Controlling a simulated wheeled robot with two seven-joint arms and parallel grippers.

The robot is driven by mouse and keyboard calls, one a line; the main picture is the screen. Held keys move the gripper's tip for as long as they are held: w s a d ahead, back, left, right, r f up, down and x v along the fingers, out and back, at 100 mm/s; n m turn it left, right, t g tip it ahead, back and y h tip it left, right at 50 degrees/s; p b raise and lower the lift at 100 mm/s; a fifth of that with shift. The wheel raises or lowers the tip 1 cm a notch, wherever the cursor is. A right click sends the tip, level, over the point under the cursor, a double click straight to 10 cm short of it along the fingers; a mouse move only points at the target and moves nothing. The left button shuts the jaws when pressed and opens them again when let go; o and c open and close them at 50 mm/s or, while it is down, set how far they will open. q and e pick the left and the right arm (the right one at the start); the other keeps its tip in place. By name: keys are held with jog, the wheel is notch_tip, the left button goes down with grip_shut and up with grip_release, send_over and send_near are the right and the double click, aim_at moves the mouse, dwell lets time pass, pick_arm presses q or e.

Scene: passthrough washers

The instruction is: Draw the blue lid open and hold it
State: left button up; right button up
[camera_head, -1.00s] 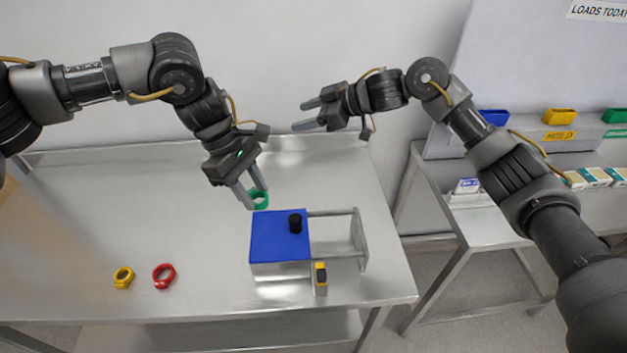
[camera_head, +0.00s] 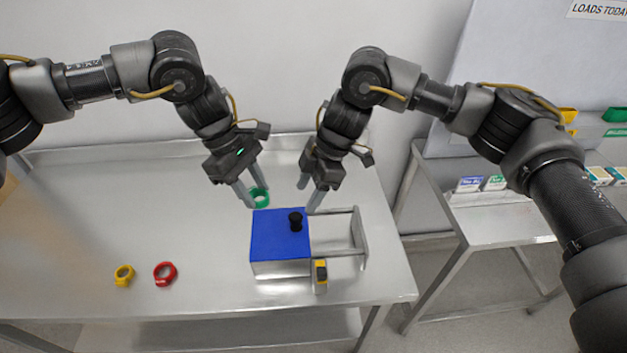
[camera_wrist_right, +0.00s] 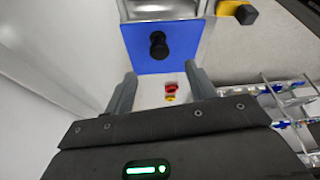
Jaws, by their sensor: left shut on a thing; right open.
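The blue lid (camera_head: 268,238) lies flat on top of a metal box on the steel table, with a black knob (camera_head: 295,221) near its right side. The lid (camera_wrist_right: 135,38) and knob (camera_wrist_right: 158,45) also show in the right wrist view, ahead of my fingers. Metal rails (camera_head: 338,250) run out from the box's right side to an end plate. My right gripper (camera_head: 309,196) is open and empty, fingers pointing down, just behind the knob and apart from it. My left gripper (camera_head: 254,194) is shut on a green ring (camera_head: 261,198) behind the box's left side.
A yellow ring (camera_head: 124,275) and a red ring (camera_head: 165,273) lie at the table's front left. A yellow-and-black block (camera_head: 320,271) stands at the box's front right. A side table (camera_head: 490,225) with small boxes is on the right. The left of the steel table is mostly clear.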

aim_at(296, 215)
jog(key=x, duration=0.9)
jog(key=c, duration=1.2)
jog(key=shift+o, duration=0.2)
jog(key=d, duration=1.1)
pick_arm(q)
jog(key=shift+f, duration=0.1)
pick_arm(e)
jog(key=shift+d, duration=0.1)
